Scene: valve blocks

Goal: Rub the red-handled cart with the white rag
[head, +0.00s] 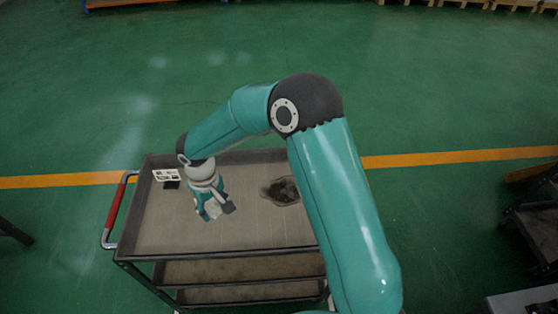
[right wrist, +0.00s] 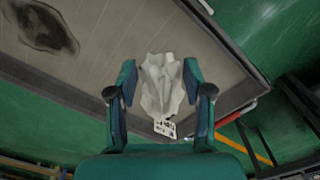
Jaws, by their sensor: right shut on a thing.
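The cart (head: 245,235) is a grey shelved trolley with a red handle (head: 115,207) at its left end. A dark stain (head: 283,191) marks its top tray right of the gripper; it also shows at the upper left of the right wrist view (right wrist: 40,25). My right gripper (head: 215,208) is over the left half of the tray. In the right wrist view the right gripper (right wrist: 160,88) is shut on the crumpled white rag (right wrist: 160,80), which sits between its fingers. Whether the rag touches the tray I cannot tell. My left gripper is not in view.
A small white card with black markings (head: 166,175) stands at the tray's back left corner. The tray has raised edges. Green floor with a yellow line (head: 460,157) surrounds the cart. Dark furniture (head: 535,215) stands at the right edge.

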